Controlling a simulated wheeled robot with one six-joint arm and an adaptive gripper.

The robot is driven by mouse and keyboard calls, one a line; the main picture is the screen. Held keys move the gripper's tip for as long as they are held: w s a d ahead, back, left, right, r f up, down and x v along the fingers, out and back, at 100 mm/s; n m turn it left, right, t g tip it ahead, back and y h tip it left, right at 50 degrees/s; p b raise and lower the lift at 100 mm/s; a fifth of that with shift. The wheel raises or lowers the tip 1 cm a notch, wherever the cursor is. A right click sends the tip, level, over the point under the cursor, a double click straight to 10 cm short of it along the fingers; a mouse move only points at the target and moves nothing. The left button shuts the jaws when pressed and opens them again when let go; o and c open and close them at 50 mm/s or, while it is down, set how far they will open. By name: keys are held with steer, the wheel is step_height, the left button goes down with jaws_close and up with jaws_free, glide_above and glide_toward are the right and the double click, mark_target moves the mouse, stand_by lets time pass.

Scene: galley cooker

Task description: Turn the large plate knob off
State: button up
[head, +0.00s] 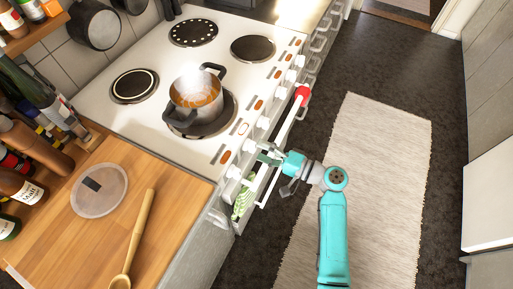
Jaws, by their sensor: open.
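The white cooker (110,107) stands at upper left with several dark round plates. A steaming pot (196,97) with orange contents sits on the large plate (218,121), covering much of it. White knobs run along the cooker's front edge, including one (249,146) close to my gripper and another (233,172) nearer the worktop. Which knob belongs to the large plate, and how each is turned, I cannot tell. My gripper (264,154) is open beside the front panel, just right of the nearer knob; whether it touches is too small to tell.
An oven rail (284,141) with a red piece (302,95) runs along the front, near my arm. A green-striped cloth (242,204) hangs below. A wooden worktop (185,200) holds a spoon (140,230) and a clear lid (99,190). Floor and rug (375,160) are clear at right.

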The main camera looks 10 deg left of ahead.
steer(key=v, duration=0.9)
steer(key=shift+d, duration=0.15)
steer(key=shift+s, duration=0.1)
steer(key=s+f+m+t+h, duration=0.3)
steer(key=s+f+h, duration=0.3)
steer(key=s+f, duration=0.4)
steer(key=s+d+f+t+h, duration=0.1)
steer(key=s+d+f+h, duration=0.4)
steer(key=s, duration=0.3)
steer(key=s+d+r+n+t+h, duration=0.2)
steer(key=s+d+r+h, duration=0.4)
steer(key=s, duration=0.5)
steer(key=s+d+r+n+t, duration=0.1)
steer(key=s+r+n, duration=0.3)
steer(key=r, duration=1.1)
steer(key=s+t, duration=0.1)
steer(key=s, duration=0.1)
steer(key=shift+s+r+n+t, duration=0.3)
steer(key=shift+n+t, duration=0.1)
